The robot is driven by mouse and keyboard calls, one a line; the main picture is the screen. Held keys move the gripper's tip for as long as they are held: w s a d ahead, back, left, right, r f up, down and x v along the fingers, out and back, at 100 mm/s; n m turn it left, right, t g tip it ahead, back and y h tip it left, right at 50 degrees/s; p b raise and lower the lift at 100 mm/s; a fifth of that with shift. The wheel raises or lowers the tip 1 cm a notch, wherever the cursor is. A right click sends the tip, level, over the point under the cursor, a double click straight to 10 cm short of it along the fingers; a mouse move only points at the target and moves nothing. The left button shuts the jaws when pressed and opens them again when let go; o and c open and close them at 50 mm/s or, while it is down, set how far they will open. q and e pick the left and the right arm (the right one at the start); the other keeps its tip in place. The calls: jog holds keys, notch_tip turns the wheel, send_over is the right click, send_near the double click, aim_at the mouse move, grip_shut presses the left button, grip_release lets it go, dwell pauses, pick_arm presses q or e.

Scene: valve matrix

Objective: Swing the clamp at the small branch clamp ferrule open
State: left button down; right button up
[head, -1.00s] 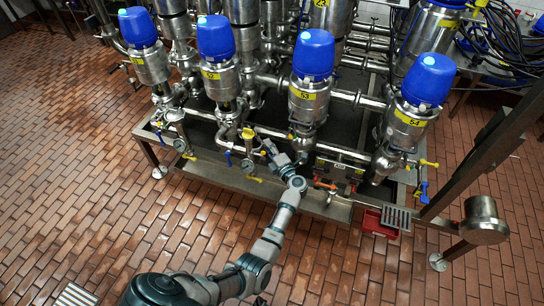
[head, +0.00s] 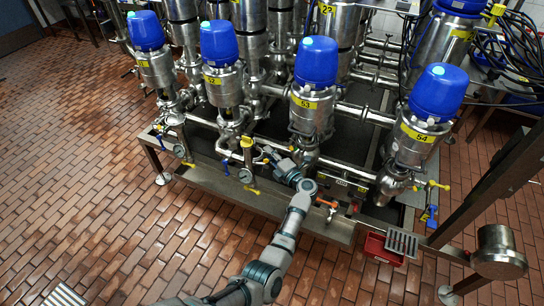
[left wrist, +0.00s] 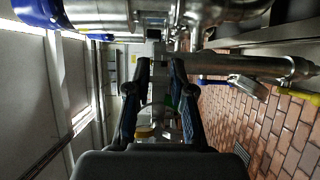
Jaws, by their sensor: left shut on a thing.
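My left gripper (head: 270,156) is at the small pipework low on the valve rack, between the valves marked 52 and 53. In the left wrist view, its two dark fingers (left wrist: 161,68) stand either side of small metal parts, and it is shut on a part I take to be the clamp. The clamp and its ferrule are mostly hidden by the fingers, so I cannot tell how far the clamp is swung. A yellow handle (head: 247,142) sits just left of the gripper. My right gripper is not in view.
Blue-topped valves (head: 316,62) stand in a row behind my arm. An orange-handled fitting (head: 327,203) is right of my wrist. A red bin (head: 382,248) and a steel cylinder (head: 498,250) are at the lower right.

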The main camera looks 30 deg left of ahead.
pick_arm(q)
jog(key=shift+a, duration=0.25)
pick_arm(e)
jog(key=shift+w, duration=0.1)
pick_arm(q)
jog(key=c, duration=1.3)
grip_release()
jog(key=o, duration=0.3)
jog(key=shift+a+f, duration=0.1)
jog(key=shift+a, duration=0.2)
jog(key=shift+s+d+f, duration=0.1)
jog(key=shift+d, duration=0.2)
jog(key=v, duration=1.1)
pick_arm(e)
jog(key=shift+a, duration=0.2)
